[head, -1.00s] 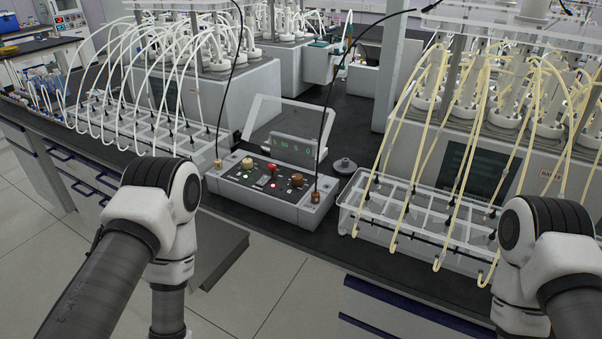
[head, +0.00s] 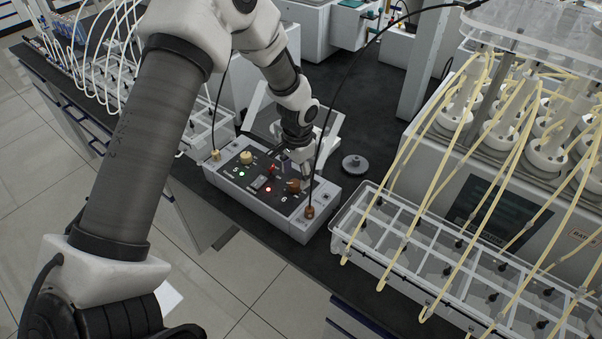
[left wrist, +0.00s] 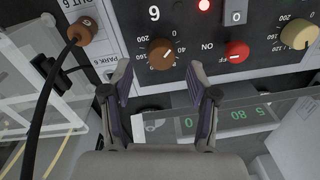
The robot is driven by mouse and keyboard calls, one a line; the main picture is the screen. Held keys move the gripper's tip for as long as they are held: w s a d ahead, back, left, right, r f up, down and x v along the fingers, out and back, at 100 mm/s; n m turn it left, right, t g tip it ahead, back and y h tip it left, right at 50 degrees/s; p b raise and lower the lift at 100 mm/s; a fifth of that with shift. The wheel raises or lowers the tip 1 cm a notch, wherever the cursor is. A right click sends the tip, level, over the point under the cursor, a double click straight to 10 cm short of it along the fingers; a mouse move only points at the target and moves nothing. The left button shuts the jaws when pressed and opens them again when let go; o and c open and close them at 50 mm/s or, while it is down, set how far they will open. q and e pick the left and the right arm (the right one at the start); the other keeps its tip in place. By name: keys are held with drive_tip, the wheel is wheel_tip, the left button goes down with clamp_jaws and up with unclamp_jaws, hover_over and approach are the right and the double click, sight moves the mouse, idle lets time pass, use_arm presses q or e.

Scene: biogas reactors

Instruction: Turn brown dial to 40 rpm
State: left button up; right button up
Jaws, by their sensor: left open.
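The brown dial (head: 293,185) sits on the dark panel of the grey control box, beside a numbered scale. In the left wrist view the brown dial (left wrist: 161,53) appears upside down, with a light mark on its face. My left gripper (head: 304,168) is over the box, just behind the dial. In the left wrist view my left gripper (left wrist: 158,82) is open and empty, with the dial just beyond and between its fingertips, apparently not touched. A display (left wrist: 225,118) with green digits shows beneath the fingers. My right gripper is out of view.
A red knob (left wrist: 236,51) and a cream knob (left wrist: 298,35) share the panel. A black cable (head: 328,120) rises from a brown plug (head: 310,212) near the dial. A clear tray with yellow tubes (head: 430,262) stands to the right. A grey round object (head: 355,164) lies behind the box.

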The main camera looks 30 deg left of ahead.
sight(294, 184)
use_arm(q)
drive_tip(key=f, duration=0.2)
drive_tip(key=shift+a+f, duration=0.25)
drive_tip(key=shift+f, duration=0.05)
drive_tip(key=shift+w+d+f, duration=0.1)
drive_tip(key=shift+w+f, duration=0.15)
drive_tip(key=shift+f, duration=0.2)
drive_tip(key=shift+s+r, duration=0.1)
drive_tip(key=shift+s, duration=0.05)
drive_tip(key=c, duration=0.4)
drive_tip(key=shift+s, duration=0.1)
clamp_jaws()
drive_tip(key=shift+m, duration=0.3)
drive_tip(key=m+p, duration=0.1)
drive_tip(key=m, duration=0.4)
drive_tip(key=shift+s, duration=0.15)
drive_tip(key=m, duration=0.4)
drive_tip(key=shift+m+p, duration=0.3)
drive_tip(key=shift+m, duration=0.1)
drive_tip(key=shift+s, duration=0.1)
